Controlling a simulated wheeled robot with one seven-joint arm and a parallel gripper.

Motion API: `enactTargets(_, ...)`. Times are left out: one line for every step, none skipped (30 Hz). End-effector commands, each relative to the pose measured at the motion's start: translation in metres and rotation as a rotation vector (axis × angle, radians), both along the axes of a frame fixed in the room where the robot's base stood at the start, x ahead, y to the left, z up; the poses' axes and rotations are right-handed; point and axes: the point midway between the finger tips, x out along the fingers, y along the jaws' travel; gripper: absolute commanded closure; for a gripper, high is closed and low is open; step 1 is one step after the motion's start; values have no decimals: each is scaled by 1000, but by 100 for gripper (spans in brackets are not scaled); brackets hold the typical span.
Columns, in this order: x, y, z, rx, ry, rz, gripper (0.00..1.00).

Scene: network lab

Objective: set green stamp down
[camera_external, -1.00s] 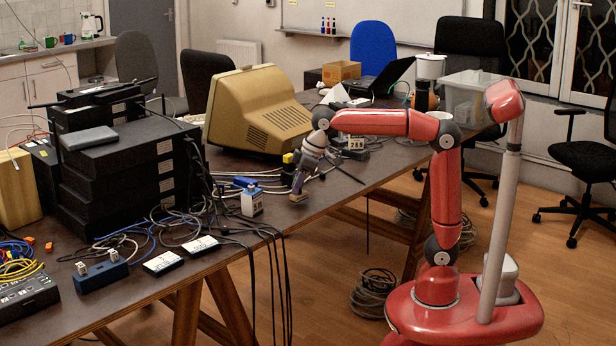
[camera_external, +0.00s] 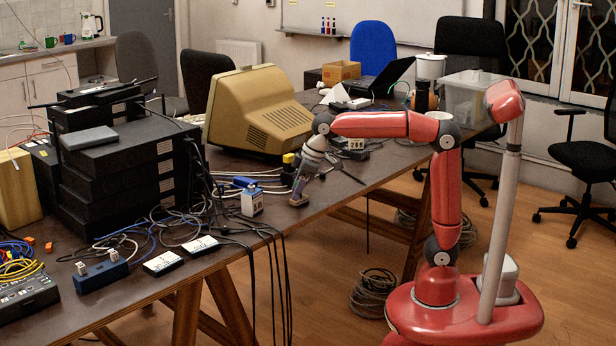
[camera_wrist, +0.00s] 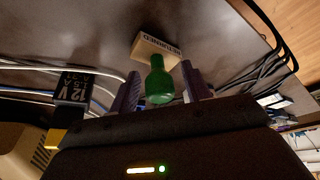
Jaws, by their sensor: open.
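The green stamp has a rounded green handle (camera_wrist: 159,86) and a pale block base with dark lettering (camera_wrist: 155,48). In the wrist view its base appears to rest on the dark table top (camera_wrist: 215,25). My gripper (camera_wrist: 160,70) is open, with one finger on each side of the handle and a visible gap at both sides. In the external view my gripper (camera_external: 299,195) points down, low over the table near its front edge. The stamp is too small and covered there to make out clearly.
A black 12V block (camera_wrist: 75,88) and cables lie beside the stamp. A white-and-blue box (camera_external: 252,202) stands left of my gripper. A beige monitor (camera_external: 258,108) stands behind. Black stacked units (camera_external: 125,165) fill the left. Bare table lies just right of my gripper.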

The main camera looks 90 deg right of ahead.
Motion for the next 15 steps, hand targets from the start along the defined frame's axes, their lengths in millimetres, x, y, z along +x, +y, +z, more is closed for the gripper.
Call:
enactTargets(-1, 0, 1, 0, -2, -1, 52)
enactTargets(-2, 0, 6, 0, -2, 0, 52)
enactTargets(-4, 0, 12, 0, -3, 0, 52)
enactTargets(-6, 0, 17, -1, -4, 0, 52)
enactTargets(-8, 0, 22, -1, -4, 0, 52)
enactTargets(-9, 0, 30, -1, -5, 0, 52)
enactTargets(-10, 0, 35, 0, -4, 0, 52)
enactTargets(-10, 0, 41, 0, -4, 0, 52)
enactTargets(-11, 0, 48, 0, -3, 0, 52)
enactTargets(-11, 0, 53, 0, -3, 0, 52)
enactTargets(-13, 0, 57, 0, -3, 0, 52)
enactTargets(-15, 0, 62, 0, -2, 0, 52)
enactTargets(-16, 0, 65, 0, -3, 0, 52)
enactTargets(-18, 0, 68, 0, -2, 0, 52)
enactTargets(-19, 0, 71, 0, -1, 0, 52)
